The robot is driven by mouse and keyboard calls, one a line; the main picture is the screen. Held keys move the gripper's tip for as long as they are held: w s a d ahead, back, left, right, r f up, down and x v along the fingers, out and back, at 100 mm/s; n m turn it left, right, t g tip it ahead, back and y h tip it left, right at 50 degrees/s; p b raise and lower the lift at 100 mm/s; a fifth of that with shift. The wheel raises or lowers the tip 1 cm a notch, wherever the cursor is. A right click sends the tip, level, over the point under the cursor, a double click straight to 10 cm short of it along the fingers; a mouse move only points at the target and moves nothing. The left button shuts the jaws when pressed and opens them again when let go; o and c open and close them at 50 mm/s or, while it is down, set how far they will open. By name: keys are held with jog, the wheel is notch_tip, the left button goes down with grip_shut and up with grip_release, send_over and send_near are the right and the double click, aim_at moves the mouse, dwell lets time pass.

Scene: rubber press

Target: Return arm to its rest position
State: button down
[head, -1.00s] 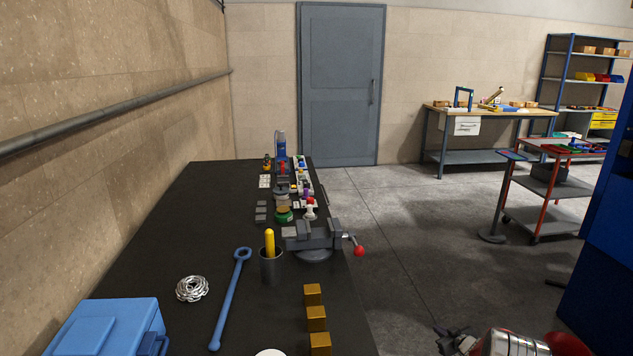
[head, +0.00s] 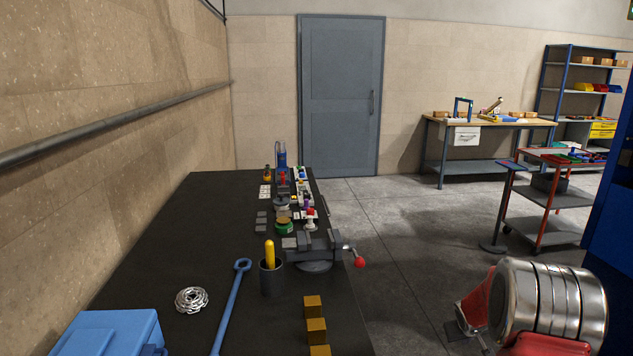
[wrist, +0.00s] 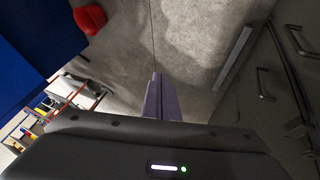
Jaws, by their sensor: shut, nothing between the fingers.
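My gripper (wrist: 161,97) shows in the wrist view as two purple-grey fingers lying together, shut and empty. It points over bare concrete floor, apart from any object. In the head view my arm's shiny metal and red links stand at the lower right, off the right side of the black bench (head: 150,245). The fingers cannot be made out clearly there; the links hide part of that area.
On the bench are a vise (head: 313,250), a cup with a yellow tool (head: 270,280), a blue wrench (head: 232,305), brass blocks (head: 316,331) and a blue box (head: 105,335). A red cart (head: 548,205) and a blue machine (head: 612,240) stand right. The wrist view shows grey cabinet doors (wrist: 270,85).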

jog(key=s+a+r+y, duration=0.1)
jog(key=s+a+r, duration=0.8)
jog(key=s, duration=0.4)
jog(key=s+a+r+y, duration=0.1)
jog(key=s+a+r, duration=0.8)
jog(key=s, duration=0.4)
jog(key=s+a+r+y, duration=0.1)
jog(key=s+a+r, duration=0.9)
jog(key=s, duration=0.3)
jog(key=shift+a, duration=0.25)
